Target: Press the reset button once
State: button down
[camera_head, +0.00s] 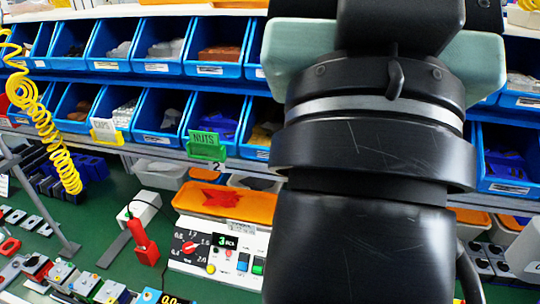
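A white control box (205,262) stands on the green bench at the lower middle, left of my arm. It carries a red rotary knob (188,247) with a numbered scale around it, and a small dark display (224,240) reading 3. I cannot read which button is reset. My arm hides the box's right side. My gripper is not in view.
An orange tray (250,207) lies behind the box. A red-handled tool (143,243) stands to its left. Blue bins (160,45) fill the shelves behind. A yellow coiled cord (62,165) hangs at the left. My black arm blocks the middle right.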

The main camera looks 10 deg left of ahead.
aim_at(210, 269)
jog(key=j+u, duration=0.1)
jog(key=u, duration=1.5)
jog(key=i, duration=0.6)
